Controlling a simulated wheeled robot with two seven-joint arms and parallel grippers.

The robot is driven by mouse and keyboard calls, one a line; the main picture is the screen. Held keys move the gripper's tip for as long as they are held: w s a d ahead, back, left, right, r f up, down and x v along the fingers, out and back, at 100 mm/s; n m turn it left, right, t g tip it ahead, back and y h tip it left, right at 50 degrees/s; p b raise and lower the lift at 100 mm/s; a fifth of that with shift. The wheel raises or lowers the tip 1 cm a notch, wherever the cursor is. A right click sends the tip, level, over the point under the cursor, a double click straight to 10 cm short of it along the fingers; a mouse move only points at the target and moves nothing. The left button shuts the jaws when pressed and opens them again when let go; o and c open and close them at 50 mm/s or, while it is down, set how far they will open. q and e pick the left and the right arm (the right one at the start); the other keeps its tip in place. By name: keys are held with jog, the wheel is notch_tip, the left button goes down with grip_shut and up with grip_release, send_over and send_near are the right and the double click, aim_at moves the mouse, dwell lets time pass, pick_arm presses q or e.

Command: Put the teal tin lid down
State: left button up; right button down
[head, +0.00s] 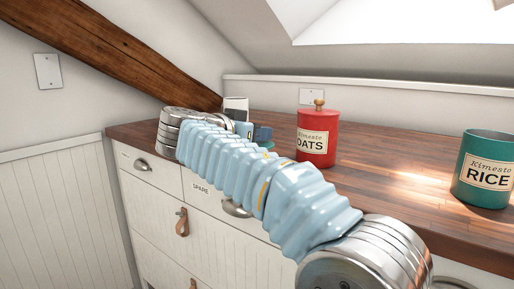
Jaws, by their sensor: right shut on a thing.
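My right arm reaches across the view from the lower right, and its gripper (246,129) is at the far left end of the wooden counter. It is shut on the teal tin lid (263,135), which shows as a small dark teal piece just right of the gripper. My arm hides much of the gripper and the counter below it. I cannot tell whether the lid touches the counter. The teal rice tin (486,174) stands open, without a lid, at the right. My left gripper is not in view.
The red oats tin (317,138), with its knobbed lid on, stands on the wooden counter (385,165) right of my gripper. Bare counter lies between the two tins. A sloping wooden beam (110,50) comes down close behind the gripper. White drawers are below.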

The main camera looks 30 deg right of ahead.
jog(key=shift+w+d+f, duration=0.1)
jog(key=shift+w+f, duration=0.1)
jog(key=shift+f, duration=0.8)
jog(key=shift+w+d+f, duration=0.1)
jog(key=shift+w+f, duration=0.05)
jog(key=shift+f, duration=0.8)
jog(key=shift+f+b, duration=0.15)
jog(key=shift+b, duration=0.15)
jog(key=c, duration=0.9)
grip_release()
jog(key=shift+c, duration=0.2)
